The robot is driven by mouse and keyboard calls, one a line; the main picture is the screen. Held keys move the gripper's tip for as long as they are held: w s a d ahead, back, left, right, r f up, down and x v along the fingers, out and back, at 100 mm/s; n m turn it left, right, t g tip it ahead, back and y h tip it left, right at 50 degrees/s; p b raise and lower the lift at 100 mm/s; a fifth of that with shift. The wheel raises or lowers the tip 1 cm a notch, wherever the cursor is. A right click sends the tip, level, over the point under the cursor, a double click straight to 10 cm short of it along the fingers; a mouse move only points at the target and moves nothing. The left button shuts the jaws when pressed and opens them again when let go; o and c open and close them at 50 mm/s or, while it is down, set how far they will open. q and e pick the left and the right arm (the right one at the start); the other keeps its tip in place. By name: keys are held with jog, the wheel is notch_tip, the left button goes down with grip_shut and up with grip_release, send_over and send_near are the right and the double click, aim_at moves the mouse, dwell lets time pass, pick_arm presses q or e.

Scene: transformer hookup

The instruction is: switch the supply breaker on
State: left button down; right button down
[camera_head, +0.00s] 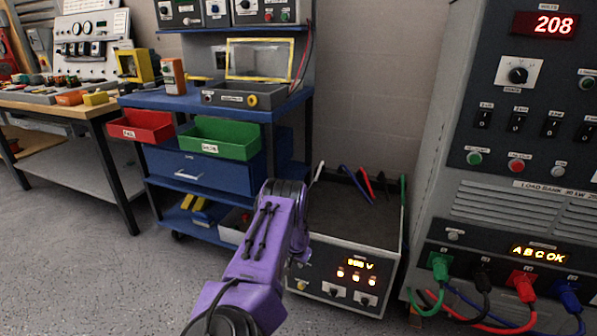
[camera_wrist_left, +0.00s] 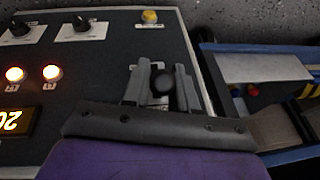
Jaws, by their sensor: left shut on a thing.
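The supply box (camera_head: 345,246) stands on the floor, its sloped front panel facing me. The panel also shows in the left wrist view (camera_wrist_left: 100,58). My left gripper (camera_wrist_left: 161,84) is at the panel's left end, as the head view shows it. Its two grey fingers are shut on a round black handle (camera_wrist_left: 163,82), which appears to be the supply breaker's. In the head view my purple wrist hides the handle and fingertips. The handle's on or off position cannot be told. My right gripper is not in view.
The supply panel has lit lamps (camera_wrist_left: 52,72), an amber display (camera_head: 362,265), black knobs (camera_wrist_left: 83,24) and a yellow button (camera_wrist_left: 150,16). The load bank (camera_head: 520,190) stands close at right, reading 208 and ABC OK, with coloured plugs and cables. A blue cart (camera_head: 200,168) stands behind left.

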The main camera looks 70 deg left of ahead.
pick_arm(q)
jog(key=c, duration=1)
grip_release()
jog(key=p+v, duration=0.5)
jog(key=v, duration=0.5)
jog(key=shift+d+r+p, duration=0.1)
jog(key=shift+r+p, duration=0.2)
jog(key=shift+p, duration=0.1)
